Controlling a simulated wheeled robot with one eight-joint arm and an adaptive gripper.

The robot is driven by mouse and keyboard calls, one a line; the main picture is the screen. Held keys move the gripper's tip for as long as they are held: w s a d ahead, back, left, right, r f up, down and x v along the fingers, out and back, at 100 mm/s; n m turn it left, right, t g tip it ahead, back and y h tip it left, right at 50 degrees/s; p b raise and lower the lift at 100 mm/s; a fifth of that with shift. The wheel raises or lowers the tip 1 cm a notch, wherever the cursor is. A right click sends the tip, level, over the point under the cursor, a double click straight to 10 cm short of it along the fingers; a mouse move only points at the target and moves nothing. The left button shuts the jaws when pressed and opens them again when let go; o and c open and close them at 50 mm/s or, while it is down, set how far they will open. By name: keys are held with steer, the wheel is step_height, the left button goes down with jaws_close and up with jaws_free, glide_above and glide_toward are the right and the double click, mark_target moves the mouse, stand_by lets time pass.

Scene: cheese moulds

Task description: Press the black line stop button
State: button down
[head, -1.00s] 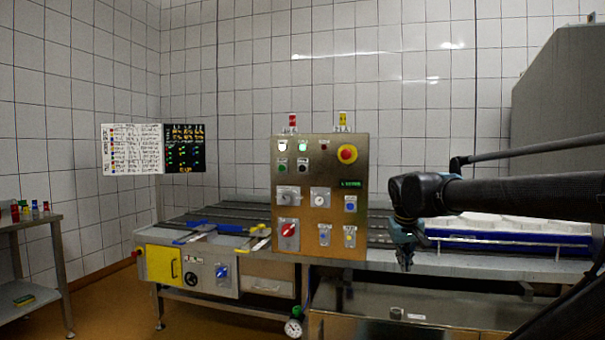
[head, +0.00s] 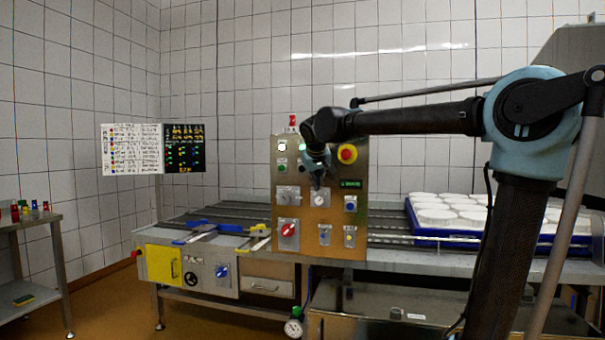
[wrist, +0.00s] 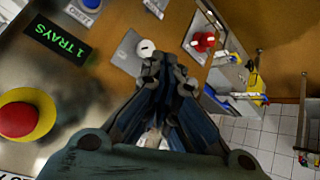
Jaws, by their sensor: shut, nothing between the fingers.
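The black button is not visible now; the gripper and wrist cover that part of the panel. The green button (head: 282,168) shows just left of the gripper. In the wrist view my gripper (wrist: 168,72) is shut and empty, its tips close to a plate with a white round knob (wrist: 145,48). I cannot tell whether it touches the panel.
A red emergency stop on yellow (head: 347,154) is right of my gripper, above the tray display (head: 351,184). A red rotary switch (head: 289,230) sits lower left. A blue tray (head: 456,237) of white moulds stands on the right, behind my arm.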

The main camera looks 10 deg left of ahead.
mark_target(301, 170)
steer(key=w+a+r, duration=0.1)
steer(key=a+r, duration=0.2)
steer(key=a, duration=0.5)
steer(key=shift+n+t+y, duration=0.4)
steer(key=shift+w+r, duration=0.1)
steer(key=shift+w+d, duration=0.2)
steer(key=shift+w, duration=1.95)
steer(key=shift+w+d, duration=0.15)
steer(key=shift+w, duration=2)
steer(key=shift+w, duration=0.85)
steer(key=shift+s, duration=0.9)
steer(key=shift+s, duration=0.1)
steer(key=shift+s+a, duration=0.15)
steer(key=shift+s, duration=1.05)
steer(key=shift+s+a, duration=0.1)
steer(key=shift+s, duration=1.1)
